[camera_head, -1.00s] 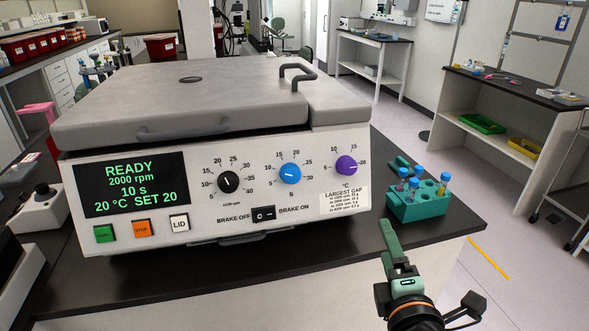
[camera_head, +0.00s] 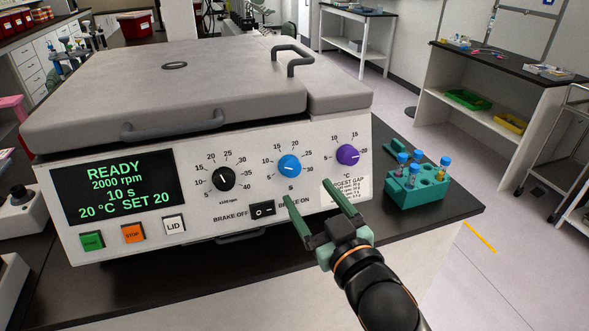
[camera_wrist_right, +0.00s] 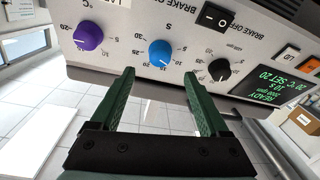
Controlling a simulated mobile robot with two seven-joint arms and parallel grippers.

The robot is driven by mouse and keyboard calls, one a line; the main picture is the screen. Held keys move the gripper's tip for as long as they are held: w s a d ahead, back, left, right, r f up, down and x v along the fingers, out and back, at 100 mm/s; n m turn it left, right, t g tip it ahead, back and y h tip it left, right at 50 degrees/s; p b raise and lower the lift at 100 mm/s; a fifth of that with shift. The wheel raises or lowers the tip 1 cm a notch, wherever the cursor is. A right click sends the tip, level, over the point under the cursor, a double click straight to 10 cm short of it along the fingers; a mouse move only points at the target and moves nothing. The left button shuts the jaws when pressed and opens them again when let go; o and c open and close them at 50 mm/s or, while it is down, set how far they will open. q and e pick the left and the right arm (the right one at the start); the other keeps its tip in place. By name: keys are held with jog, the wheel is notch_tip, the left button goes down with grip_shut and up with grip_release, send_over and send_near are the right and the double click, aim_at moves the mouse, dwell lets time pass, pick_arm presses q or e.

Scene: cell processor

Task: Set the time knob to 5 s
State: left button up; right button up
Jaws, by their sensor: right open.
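The time knob is the blue knob (camera_head: 289,167) marked S, in the middle of the centrifuge's (camera_head: 205,195) front panel. The display (camera_head: 114,188) reads READY, 2000 rpm, 10 s, 20 °C SET 20. My right gripper (camera_head: 308,191) is open and empty, below and slightly right of the blue knob in the head view. In the right wrist view the blue knob (camera_wrist_right: 161,53) lies just beyond the gap between the two green fingers (camera_wrist_right: 159,73), apart from them. My left gripper is not in view.
A black knob (camera_head: 222,179) and a purple knob (camera_head: 347,155) flank the blue one. The brake switch (camera_head: 262,209) sits below. A teal tube rack (camera_head: 416,192) stands on the bench to the right. The lid (camera_head: 180,95) is closed.

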aim_at(293, 171)
jog(key=x, duration=0.8)
jog(key=shift+p, duration=0.35)
grip_shut()
